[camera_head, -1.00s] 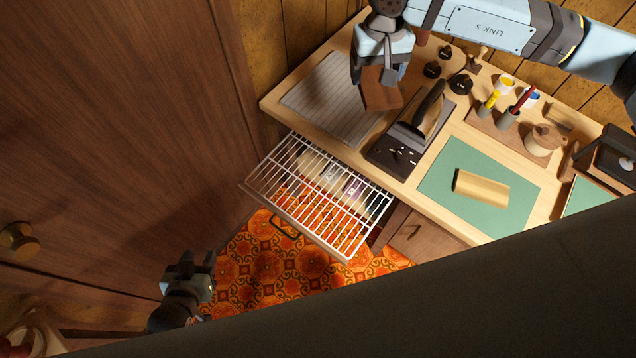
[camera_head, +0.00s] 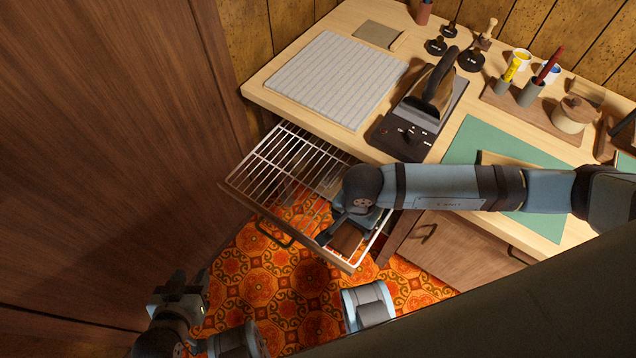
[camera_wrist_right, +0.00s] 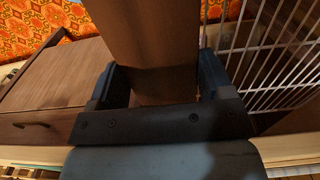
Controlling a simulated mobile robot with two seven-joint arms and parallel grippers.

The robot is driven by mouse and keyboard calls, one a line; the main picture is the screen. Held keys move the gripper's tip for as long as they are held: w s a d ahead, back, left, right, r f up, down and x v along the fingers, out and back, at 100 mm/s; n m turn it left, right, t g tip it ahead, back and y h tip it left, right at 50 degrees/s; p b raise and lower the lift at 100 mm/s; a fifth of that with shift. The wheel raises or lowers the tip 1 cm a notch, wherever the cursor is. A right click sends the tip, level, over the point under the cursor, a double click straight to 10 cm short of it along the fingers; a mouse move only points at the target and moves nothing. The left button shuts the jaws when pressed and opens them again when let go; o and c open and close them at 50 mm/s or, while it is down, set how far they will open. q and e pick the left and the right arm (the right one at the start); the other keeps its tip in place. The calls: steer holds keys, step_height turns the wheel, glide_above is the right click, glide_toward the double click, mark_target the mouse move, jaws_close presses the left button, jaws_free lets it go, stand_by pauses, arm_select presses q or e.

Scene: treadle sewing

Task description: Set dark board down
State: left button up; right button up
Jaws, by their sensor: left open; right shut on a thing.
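My right gripper (camera_head: 343,229) is shut on the dark brown board (camera_head: 347,241). It holds the board over the right end of the white wire rack (camera_head: 283,160), which lies across the pulled-out drawer (camera_head: 262,217). In the right wrist view the board (camera_wrist_right: 150,40) sits between both fingers, with the rack's wires (camera_wrist_right: 270,50) beside it. I cannot tell whether the board touches the rack. The arm hides part of the rack. My left gripper (camera_head: 181,291) is open and empty, low at the left.
The worktop carries a pale grooved mat (camera_head: 335,78), a dark iron-like tool (camera_head: 438,85) on a black base (camera_head: 412,130), and a green mat (camera_head: 480,137). A peg rack and cups stand behind. A brown door (camera_head: 110,130) closes off the left. Orange patterned floor shows below.

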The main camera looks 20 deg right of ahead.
glide_above(318, 179)
steer(key=shift+f+b, duration=0.15)
steer(key=shift+b, duration=0.15)
step_height(318, 179, down, 4)
steer(key=shift+r, duration=0.25)
steer(key=shift+f+b, duration=0.6)
steer(key=shift+b, duration=0.15)
steer(key=o, duration=1)
steer(key=shift+c, duration=0.2)
